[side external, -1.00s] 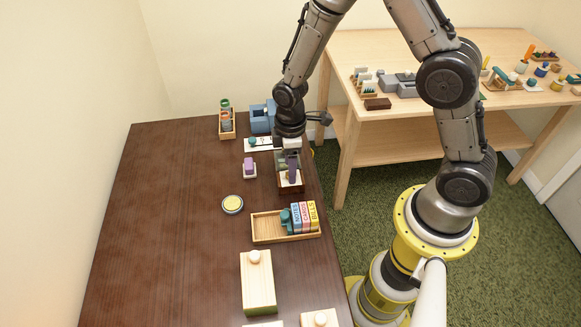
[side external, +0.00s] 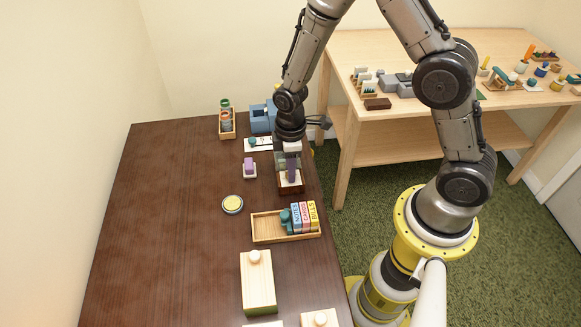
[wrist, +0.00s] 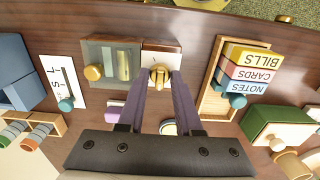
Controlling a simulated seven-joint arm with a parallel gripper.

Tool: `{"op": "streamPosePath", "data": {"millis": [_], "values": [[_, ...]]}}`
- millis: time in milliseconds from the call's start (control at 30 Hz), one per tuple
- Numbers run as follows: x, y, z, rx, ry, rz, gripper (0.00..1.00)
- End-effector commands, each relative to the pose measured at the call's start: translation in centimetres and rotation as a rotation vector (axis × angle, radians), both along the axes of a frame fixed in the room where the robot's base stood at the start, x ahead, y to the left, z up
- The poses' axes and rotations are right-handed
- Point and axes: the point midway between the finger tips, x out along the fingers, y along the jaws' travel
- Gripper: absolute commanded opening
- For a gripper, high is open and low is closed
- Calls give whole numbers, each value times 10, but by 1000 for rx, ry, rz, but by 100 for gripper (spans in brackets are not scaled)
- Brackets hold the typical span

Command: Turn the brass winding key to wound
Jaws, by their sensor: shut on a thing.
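The brass winding key (wrist: 159,76) stands on the pale face of a small brown-and-white block (wrist: 171,56). In the side view, this block (side external: 291,187) is near the right edge of the dark table, under my gripper (side external: 291,174). In the wrist view, my gripper (wrist: 160,78) has its two purple fingers on either side of the key and is shut on it. The key's lower part and any wound mark cannot be made out. In the side view the fingers hide the key.
A wooden tray (side external: 267,239) with labelled blocks stands close by, toward the front. A grey-green box (wrist: 103,53) with a brass knob adjoins the key block. A purple item (side external: 249,169) and a round yellow-topped dish (side external: 232,204) lie left. The table's left half is clear.

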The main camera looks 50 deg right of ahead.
Motion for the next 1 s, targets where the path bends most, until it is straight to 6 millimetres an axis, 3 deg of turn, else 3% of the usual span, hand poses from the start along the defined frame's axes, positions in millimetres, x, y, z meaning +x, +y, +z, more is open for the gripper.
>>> {"op": "streamPosePath", "data": {"millis": [367, 1000], "values": [[0, 0, 1, -1, -1, -106, 0], [1, 0, 1, 0, -1, -678, 0]]}}
